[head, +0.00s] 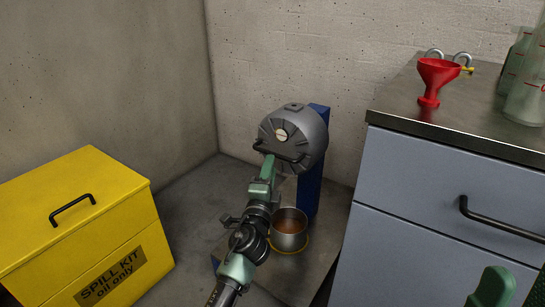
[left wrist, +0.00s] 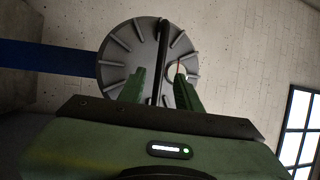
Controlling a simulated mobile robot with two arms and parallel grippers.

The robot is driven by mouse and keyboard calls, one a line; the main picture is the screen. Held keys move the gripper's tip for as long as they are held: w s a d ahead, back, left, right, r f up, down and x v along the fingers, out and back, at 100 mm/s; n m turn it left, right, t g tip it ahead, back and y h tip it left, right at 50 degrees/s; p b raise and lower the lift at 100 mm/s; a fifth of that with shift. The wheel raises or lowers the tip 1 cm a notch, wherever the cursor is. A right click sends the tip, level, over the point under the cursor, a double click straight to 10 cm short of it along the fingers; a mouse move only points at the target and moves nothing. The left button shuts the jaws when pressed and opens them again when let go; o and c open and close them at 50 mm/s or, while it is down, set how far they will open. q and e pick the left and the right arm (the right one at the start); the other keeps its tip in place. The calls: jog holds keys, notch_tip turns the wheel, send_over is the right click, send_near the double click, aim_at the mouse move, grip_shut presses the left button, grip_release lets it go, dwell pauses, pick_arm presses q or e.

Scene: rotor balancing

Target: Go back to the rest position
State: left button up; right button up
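A grey ribbed drum (head: 300,135) with a black bar handle and a pale round cap (head: 281,134) is mounted on a blue post (head: 312,185). My left gripper (head: 266,165) is in front of the drum, close to the handle. In the left wrist view its green fingers (left wrist: 160,88) stand apart, and the black handle (left wrist: 161,50) shows between them with gaps on both sides. I cannot tell how deep the handle sits between the fingers. A green part of my own body shows at the lower right of the head view; my right gripper is not seen.
A metal cup (head: 289,231) with brown liquid stands below the drum, close to my left arm. A yellow spill kit box (head: 85,220) is at the left. A grey cabinet (head: 440,190) at the right carries a red funnel (head: 437,78) and glass vessels (head: 525,95).

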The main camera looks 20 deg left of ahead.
pick_arm(q)
jog(key=shift+v, duration=0.8)
